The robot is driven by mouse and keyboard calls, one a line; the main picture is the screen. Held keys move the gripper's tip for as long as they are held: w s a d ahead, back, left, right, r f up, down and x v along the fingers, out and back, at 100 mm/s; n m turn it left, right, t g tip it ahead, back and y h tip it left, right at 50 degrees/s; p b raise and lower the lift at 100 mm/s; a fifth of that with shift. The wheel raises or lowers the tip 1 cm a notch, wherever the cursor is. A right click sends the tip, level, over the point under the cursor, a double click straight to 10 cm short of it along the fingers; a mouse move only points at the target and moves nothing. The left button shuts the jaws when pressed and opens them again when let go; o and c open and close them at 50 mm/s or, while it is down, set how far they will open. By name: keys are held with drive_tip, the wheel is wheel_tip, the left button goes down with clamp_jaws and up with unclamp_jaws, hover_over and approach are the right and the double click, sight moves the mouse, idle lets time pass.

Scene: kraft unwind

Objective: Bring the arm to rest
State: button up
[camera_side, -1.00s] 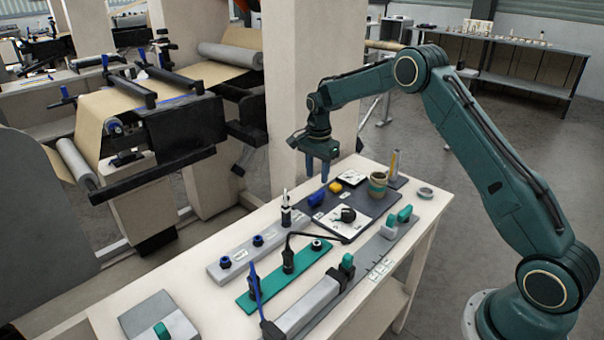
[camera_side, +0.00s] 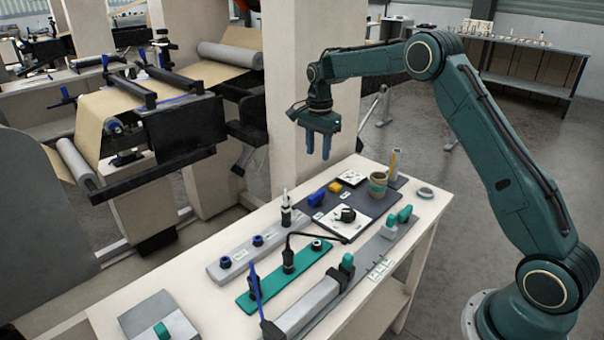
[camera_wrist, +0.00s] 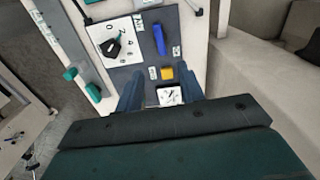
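My gripper (camera_side: 318,148) hangs in the air above the far end of the white bench, its two blue fingers pointing down. The fingers stand apart with nothing between them. In the wrist view the blue fingers of my gripper (camera_wrist: 160,92) show on either side of a gap, over the dark mat (camera_wrist: 127,75). A yellow block (camera_wrist: 167,73) and a white marked card (camera_wrist: 170,95) lie below that gap on the mat. The fingers do not touch anything.
The white bench (camera_side: 185,277) carries a blue piece (camera_side: 317,197), a cup (camera_side: 378,185), a black knob on a white plate (camera_side: 348,214), a green strip with a cable (camera_side: 280,278) and a grey rail (camera_side: 306,306). A pale pillar (camera_side: 310,70) stands behind my gripper.

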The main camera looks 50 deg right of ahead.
drive_tip(key=s+a+r+n+t, duration=0.1)
drive_tip(key=s+a+r+n, duration=0.35)
drive_tip(key=s+r, duration=0.4)
drive_tip(key=s+a+r+n+t, duration=0.2)
drive_tip(key=s+a+r+n, duration=0.25)
drive_tip(key=s+r, duration=0.4)
drive_tip(key=s+a+f+n+t, duration=0.1)
drive_tip(key=s+n, duration=0.3)
drive_tip(key=s, duration=0.6)
drive_tip(key=s+a+f+n+t, duration=0.1)
drive_tip(key=s+a+f+n, duration=0.1)
drive_tip(key=s, duration=0.9)
drive_tip(key=shift+s+a+n+t, duration=0.3)
drive_tip(key=shift+a+n, duration=0.45)
drive_tip(key=shift+n, duration=0.45)
drive_tip(key=shift+c, duration=0.2)
